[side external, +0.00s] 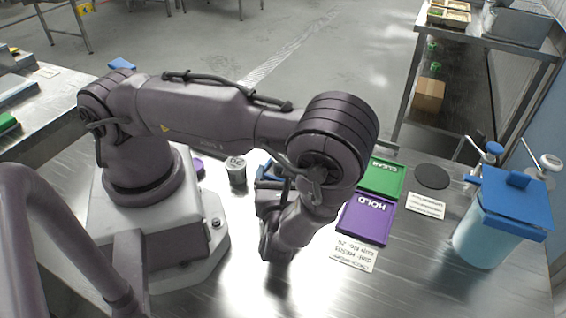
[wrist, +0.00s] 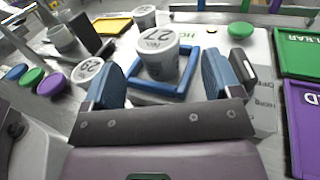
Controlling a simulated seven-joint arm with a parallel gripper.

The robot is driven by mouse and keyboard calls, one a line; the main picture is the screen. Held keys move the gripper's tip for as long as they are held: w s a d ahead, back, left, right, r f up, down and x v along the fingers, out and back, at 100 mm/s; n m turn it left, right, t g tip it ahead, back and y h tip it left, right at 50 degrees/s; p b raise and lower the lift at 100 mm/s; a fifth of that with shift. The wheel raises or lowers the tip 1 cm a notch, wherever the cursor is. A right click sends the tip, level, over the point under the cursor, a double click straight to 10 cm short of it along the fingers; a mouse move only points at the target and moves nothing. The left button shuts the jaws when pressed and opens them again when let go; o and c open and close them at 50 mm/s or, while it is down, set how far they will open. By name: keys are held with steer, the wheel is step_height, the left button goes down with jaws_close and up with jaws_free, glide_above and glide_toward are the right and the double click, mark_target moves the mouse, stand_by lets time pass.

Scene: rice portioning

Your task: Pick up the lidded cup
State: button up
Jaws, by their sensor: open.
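A lidded cup marked 27 (wrist: 158,57) stands upright inside a square blue frame (wrist: 190,60) in the wrist view. My gripper (wrist: 160,78) is open. Its two blue-padded fingers stand apart to the left and right of this cup, in the foreground; I cannot tell how far beyond the fingertips it is. A second lidded cup, marked 23 (wrist: 88,74), stands just left of the left finger. A third lidded cup (wrist: 144,16) stands behind. In the side view my gripper (side external: 268,190) is low over the table, largely hidden by my arm, and one grey lidded cup (side external: 236,170) shows left of it.
Green CLEAR (side external: 382,178) and purple HOLD (side external: 366,218) pads lie right of my gripper. A blue-lidded container (side external: 484,240) stands far right, near a dark disc (side external: 432,176). Blue, green and purple round buttons (wrist: 33,77) are at left in the wrist view.

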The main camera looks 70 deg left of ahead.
steer(key=shift+x, duration=1.9)
steer(key=shift+s+r, duration=0.1)
steer(key=shift+r, duration=0.05)
steer(key=c, duration=1)
steer(key=shift+r, duration=0.1)
step_height(320, 180, up, 9)
steer(key=shift+r, duration=0.15)
steer(key=w+d+r+m+t+h, duration=0.3)
steer(key=w+r+m+t+h, duration=0.1)
steer(key=w, duration=0.3)
steer(key=w+d+r+m+t+h, duration=0.3)
steer(key=w+d+m+t+h, duration=0.1)
steer(key=w+t, duration=0.15)
steer(key=n+g+y, duration=0.8)
steer(key=g, duration=0.2)
glide_above(282, 166)
steer(key=f, duration=0.6)
steer(key=shift+w+a+f, duration=0.15)
steer(key=shift+a+f, duration=0.1)
steer(key=shift+a, duration=0.15)
